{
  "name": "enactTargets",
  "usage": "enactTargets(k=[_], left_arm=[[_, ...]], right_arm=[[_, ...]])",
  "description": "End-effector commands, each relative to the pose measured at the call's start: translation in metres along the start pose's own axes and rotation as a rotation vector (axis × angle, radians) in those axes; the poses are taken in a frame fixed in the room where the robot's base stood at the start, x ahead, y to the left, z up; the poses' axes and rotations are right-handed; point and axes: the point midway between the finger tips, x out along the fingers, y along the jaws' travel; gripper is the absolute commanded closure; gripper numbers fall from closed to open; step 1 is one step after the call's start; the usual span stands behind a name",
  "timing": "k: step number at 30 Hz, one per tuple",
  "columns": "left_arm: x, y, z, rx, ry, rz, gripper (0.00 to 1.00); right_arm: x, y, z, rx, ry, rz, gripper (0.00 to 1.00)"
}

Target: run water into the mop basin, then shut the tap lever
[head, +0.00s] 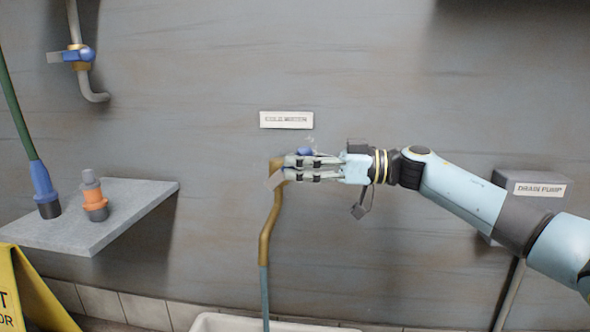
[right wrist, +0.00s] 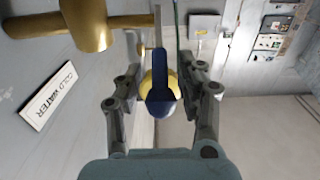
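The brass tap (head: 271,225) stands on the wall below a small white sign (head: 286,120). A bluish column (head: 265,295) runs straight down from its spout end to the white mop basin (head: 215,321) at the bottom edge. I cannot tell for sure whether it is water or a hose. My right gripper (head: 279,172) is at the tap, in front of its top. In the right wrist view the blue tap lever (right wrist: 160,80) sits between the spread fingers of my right gripper (right wrist: 162,90), with gaps on both sides. My left gripper is out of view.
A grey shelf (head: 130,212) at the left holds an orange and grey fitting (head: 94,200). A green hose with a blue end (head: 43,188) hangs beside it. Another valve (head: 75,55) is at the upper left. A yellow sign (head: 30,290) stands lower left, a drain pump box (head: 535,190) right.

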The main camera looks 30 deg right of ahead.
Motion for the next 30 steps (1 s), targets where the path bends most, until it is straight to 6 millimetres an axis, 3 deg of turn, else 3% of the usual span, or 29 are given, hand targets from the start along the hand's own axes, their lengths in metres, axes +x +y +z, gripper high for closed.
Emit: enactTargets(k=[11,20,30], left_arm=[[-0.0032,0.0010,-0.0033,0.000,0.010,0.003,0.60],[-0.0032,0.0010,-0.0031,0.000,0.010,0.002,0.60],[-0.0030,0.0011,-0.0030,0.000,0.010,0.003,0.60]], right_arm=[[0.0091,0.0000,-0.0009,-0.001,0.000,0.000,0.62],[0.0088,0.0001,-0.0006,-0.001,0.000,0.001,0.98],[0.0087,0.0000,-0.0003,0.000,-0.001,0.000,1.00]])
